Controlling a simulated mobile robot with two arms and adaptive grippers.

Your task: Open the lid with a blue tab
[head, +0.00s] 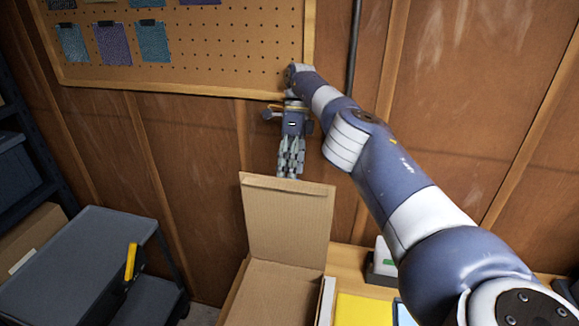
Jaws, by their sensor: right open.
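A brown cardboard box (268,290) stands at the bottom centre of the head view, and its lid (288,222) is raised, standing nearly upright along the far side. I see no blue tab on the side of the lid that faces me. My right gripper (291,170) points down just beyond the lid's top edge, with its fingertips at or partly behind that edge. It is open and holds nothing that I can see. Whether it touches the lid is unclear. My left gripper is not in view.
A pegboard (230,50) hangs on the wooden wall behind. Right of the box, a yellow item (362,310) and a small holder (383,264) sit on a wooden bench (347,258). A grey cart (75,255) stands left, with a yellow-and-black item (131,262) at its edge.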

